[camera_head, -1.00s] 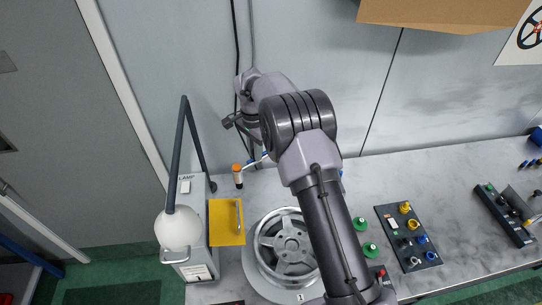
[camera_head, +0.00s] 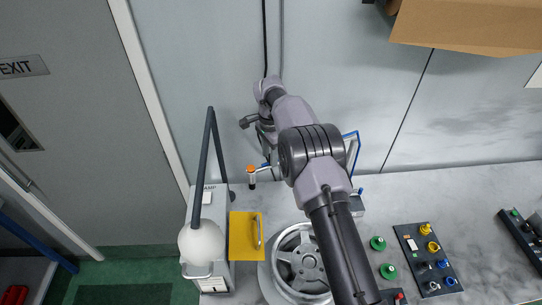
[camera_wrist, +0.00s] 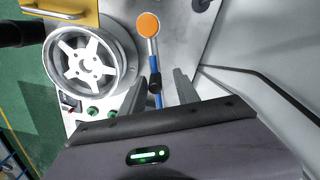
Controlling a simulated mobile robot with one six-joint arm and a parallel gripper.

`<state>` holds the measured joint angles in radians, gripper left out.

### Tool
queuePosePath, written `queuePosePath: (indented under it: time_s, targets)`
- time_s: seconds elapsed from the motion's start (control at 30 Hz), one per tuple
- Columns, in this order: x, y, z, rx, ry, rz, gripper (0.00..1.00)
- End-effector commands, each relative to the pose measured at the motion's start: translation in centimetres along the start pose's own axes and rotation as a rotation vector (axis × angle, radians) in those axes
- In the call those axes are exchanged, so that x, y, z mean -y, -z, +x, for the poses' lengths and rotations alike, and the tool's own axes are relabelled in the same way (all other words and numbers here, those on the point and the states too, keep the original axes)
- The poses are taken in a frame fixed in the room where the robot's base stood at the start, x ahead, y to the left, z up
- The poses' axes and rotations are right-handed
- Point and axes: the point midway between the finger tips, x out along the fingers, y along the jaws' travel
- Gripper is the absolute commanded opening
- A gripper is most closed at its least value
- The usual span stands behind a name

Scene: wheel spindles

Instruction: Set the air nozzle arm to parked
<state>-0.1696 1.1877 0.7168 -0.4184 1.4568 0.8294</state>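The air nozzle arm (camera_wrist: 153,52) is a thin silver bar with an orange round cap (camera_wrist: 149,24) at one end and a blue and black part at the other. In the head view the orange cap (camera_head: 251,168) stands at the back of the bench, left of my arm. My gripper (camera_wrist: 170,80) is open in the wrist view. The blue and black end of the nozzle arm shows between its fingertips, close to the left finger; I cannot tell whether they touch. My arm hides much of the nozzle arm in the head view.
A silver wheel (camera_head: 300,258) lies on the bench beside a yellow plate with a handle (camera_head: 242,238). A lamp with a white globe (camera_head: 202,240) stands to the left. Green knobs (camera_head: 378,243) and a dark panel of coloured parts (camera_head: 412,238) are to the right. A cardboard box (camera_head: 465,28) hangs above.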

Motion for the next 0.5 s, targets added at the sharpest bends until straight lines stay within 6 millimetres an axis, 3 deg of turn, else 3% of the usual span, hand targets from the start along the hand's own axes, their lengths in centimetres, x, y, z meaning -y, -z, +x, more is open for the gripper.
queuePosePath:
  time_s: [0.33, 0.5]
  targets:
    - [-0.1, 0.0, -0.2, 0.001, -0.002, 0.001, 0.39]
    - [0.0, 0.1, -3.2, -0.001, 0.001, 0.001, 0.39]
